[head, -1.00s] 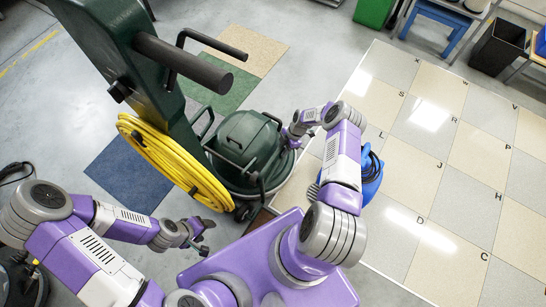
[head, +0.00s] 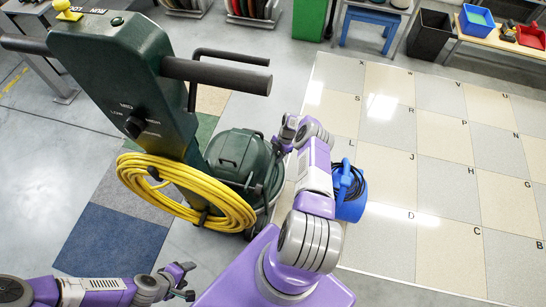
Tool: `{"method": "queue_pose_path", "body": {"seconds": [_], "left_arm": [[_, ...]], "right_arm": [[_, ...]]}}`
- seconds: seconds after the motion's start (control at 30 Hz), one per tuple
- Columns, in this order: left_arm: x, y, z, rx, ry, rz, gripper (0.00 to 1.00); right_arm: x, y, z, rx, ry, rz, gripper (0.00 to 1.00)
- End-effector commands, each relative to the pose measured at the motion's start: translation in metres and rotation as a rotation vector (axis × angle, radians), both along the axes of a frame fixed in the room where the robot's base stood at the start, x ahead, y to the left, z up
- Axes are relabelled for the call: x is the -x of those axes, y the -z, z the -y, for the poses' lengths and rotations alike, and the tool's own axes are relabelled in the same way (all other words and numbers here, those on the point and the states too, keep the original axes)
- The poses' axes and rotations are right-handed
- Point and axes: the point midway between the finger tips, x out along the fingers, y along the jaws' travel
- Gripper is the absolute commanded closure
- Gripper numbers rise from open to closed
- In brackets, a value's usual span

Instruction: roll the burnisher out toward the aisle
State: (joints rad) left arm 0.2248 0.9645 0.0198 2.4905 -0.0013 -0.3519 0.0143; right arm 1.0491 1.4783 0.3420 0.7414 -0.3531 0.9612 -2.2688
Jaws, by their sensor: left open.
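The dark green burnisher (head: 122,75) stands upright on the left, with a dial on its control head and a dark handle bar (head: 215,75). A coiled yellow cord (head: 180,196) hangs on its column. Its rounded motor housing (head: 236,152) sits low behind the cord. My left gripper (head: 187,281) is open and empty, below and apart from the burnisher at the bottom of the view. My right gripper (head: 281,142) is at the right side of the motor housing. Its fingers are mostly hidden, so I cannot tell whether it touches or grips.
A lettered tile floor (head: 440,190) lies open on the right. A black bin (head: 430,35), a blue stool (head: 370,27) and a bench with trays (head: 497,35) line the back.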

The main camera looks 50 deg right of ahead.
Motion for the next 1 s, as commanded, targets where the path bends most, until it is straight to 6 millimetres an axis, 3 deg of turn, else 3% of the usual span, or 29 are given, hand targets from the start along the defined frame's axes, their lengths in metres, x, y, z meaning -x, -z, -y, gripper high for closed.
{"method": "queue_pose_path", "body": {"seconds": [0.03,0.3,0.33,0.43,0.83,1.0], "left_arm": [[0.0,0.0,0.0,0.0,0.0,0.0,0.42],[0.0,0.0,0.0,0.0,0.0,0.0,0.42],[0.0,0.0,0.0,0.0,0.0,0.0,0.42],[0.0,0.0,0.0,0.0,0.0,0.0,0.42],[0.0,-0.001,0.0,0.0,0.0,0.0,0.42],[0.0,-0.007,0.0,0.0,0.0,0.0,0.42]], "right_arm": [[-0.007,-0.001,-0.011,-0.022,-0.003,0.009,1.0],[-0.007,-0.001,-0.011,-0.023,-0.003,0.008,1.0],[-0.007,-0.001,-0.011,-0.023,-0.003,0.008,0.65],[-0.006,-0.001,-0.01,-0.021,-0.002,0.008,0.5],[-0.003,-0.003,-0.004,-0.012,0.001,0.004,0.49],[-0.003,-0.023,0.004,-0.01,0.0,0.006,0.49]]}}
